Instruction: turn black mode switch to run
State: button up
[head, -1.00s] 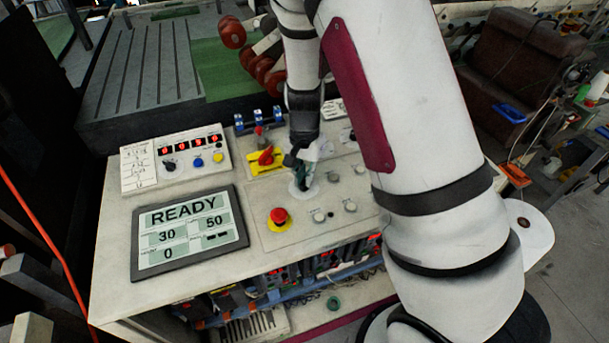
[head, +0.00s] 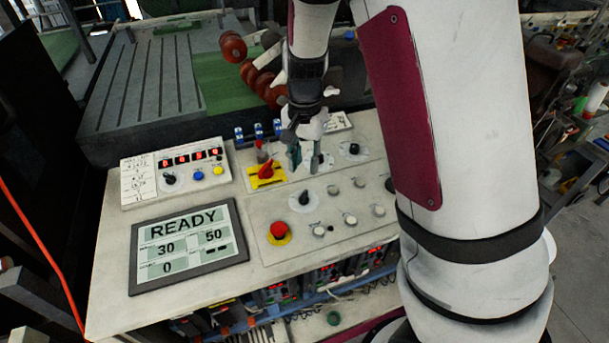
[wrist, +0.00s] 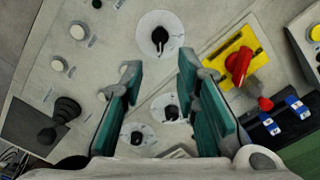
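A black rotary knob (head: 304,198) on a round white plate sits in the middle of the sloped control panel. It also shows in the wrist view (wrist: 160,37), beyond my fingertips, with nothing touching it. Two smaller black knobs on white plates are farther back: one (wrist: 171,113) shows between my fingers and the other (head: 354,149) is to its right in the head view. The labels are too small to read, so I cannot tell which position a knob marks. My gripper (head: 305,160) is open and empty above the panel, behind the middle knob; its teal-lined fingers are apart (wrist: 160,70).
A red switch on a yellow plate (head: 266,173) is close left of my gripper. A red mushroom button (head: 279,230) is in front, with several pale buttons to the right. A screen (head: 189,245) reads READY. A white box with red digits (head: 176,168) stands behind it.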

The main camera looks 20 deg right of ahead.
jog(key=shift+r, duration=1.1)
jog(key=s+a+r+n+t+y, duration=0.1)
jog(key=s+r+n, duration=0.1)
jog(key=s+r, duration=0.3)
jog(key=s+r+n+t, duration=0.1)
jog(key=s+r+n, duration=0.15)
jog(key=r, duration=0.55)
jog(key=s+r+n+t+h, duration=0.1)
jog(key=s+r+n+t, duration=0.2)
jog(key=s, duration=1)
notch_tip(320, 180, up, 2)
jog(key=shift+s+d+r+n+t+b, duration=0.25)
jog(key=shift+n+b, duration=0.2)
jog(key=shift+n, duration=0.4)
